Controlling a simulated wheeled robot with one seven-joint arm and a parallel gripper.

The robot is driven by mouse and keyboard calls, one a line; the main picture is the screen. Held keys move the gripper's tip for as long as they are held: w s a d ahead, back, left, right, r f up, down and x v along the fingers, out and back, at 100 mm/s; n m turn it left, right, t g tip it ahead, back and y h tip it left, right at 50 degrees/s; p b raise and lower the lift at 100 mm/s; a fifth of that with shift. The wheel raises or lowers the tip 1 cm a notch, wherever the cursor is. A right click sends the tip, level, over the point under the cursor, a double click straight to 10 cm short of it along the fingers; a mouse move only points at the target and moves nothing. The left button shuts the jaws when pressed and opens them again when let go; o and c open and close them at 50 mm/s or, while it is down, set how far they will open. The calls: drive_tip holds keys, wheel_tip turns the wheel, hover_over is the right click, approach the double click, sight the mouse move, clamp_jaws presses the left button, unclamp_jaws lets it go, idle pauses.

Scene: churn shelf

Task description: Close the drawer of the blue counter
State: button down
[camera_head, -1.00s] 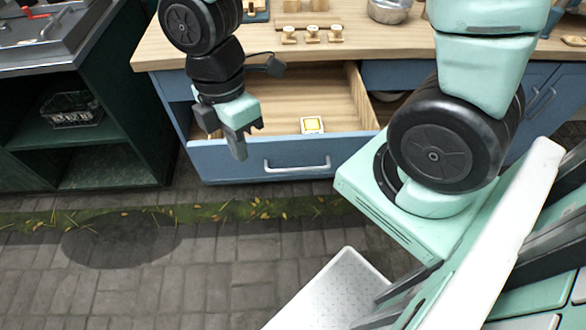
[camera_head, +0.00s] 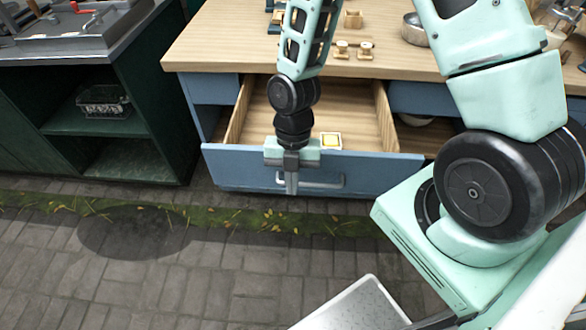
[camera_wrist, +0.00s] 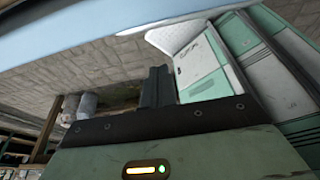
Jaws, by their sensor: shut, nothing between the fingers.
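The blue counter (camera_head: 218,88) has a wooden top and an open drawer (camera_head: 235,170) pulled out toward me. The drawer has a blue front, a silver bar handle (camera_head: 325,182) and a pale wood inside. A small yellow and white item (camera_head: 331,141) lies inside it. My gripper (camera_head: 291,188) points down in front of the drawer front, overlapping the left part of the handle; I cannot tell if it touches. Its fingers are shut and hold nothing. In the wrist view the dark fingers (camera_wrist: 157,88) are close together, with a pale blue edge (camera_wrist: 120,20) across the top.
A dark green cabinet (camera_head: 150,100) with a wire basket (camera_head: 104,101) on its shelf stands at the left. Wooden pieces (camera_head: 354,50) and a metal bowl (camera_head: 413,28) sit on the countertop. The paved floor (camera_head: 180,270) before the drawer is clear.

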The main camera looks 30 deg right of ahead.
drive_tip(key=shift+w+d+f+p, duration=0.35)
drive_tip(key=shift+w+f, duration=0.2)
drive_tip(key=shift+f, duration=0.35)
drive_tip(key=shift+w+d+f+p, duration=0.2)
drive_tip(key=shift+w+d+f, duration=0.25)
drive_tip(key=shift+f, duration=0.45)
drive_tip(key=shift+w, duration=0.1)
drive_tip(key=w+d, duration=0.3)
drive_tip(key=w, duration=0.2)
drive_tip(key=w+d, duration=0.4)
drive_tip(key=w, duration=0.1)
drive_tip(key=w+d+p, duration=0.1)
drive_tip(key=w+d, duration=0.3)
drive_tip(key=w, duration=0.1)
drive_tip(key=shift+w+d, duration=0.15)
drive_tip(key=shift+w, duration=0.15)
drive_tip(key=shift+s, duration=0.1)
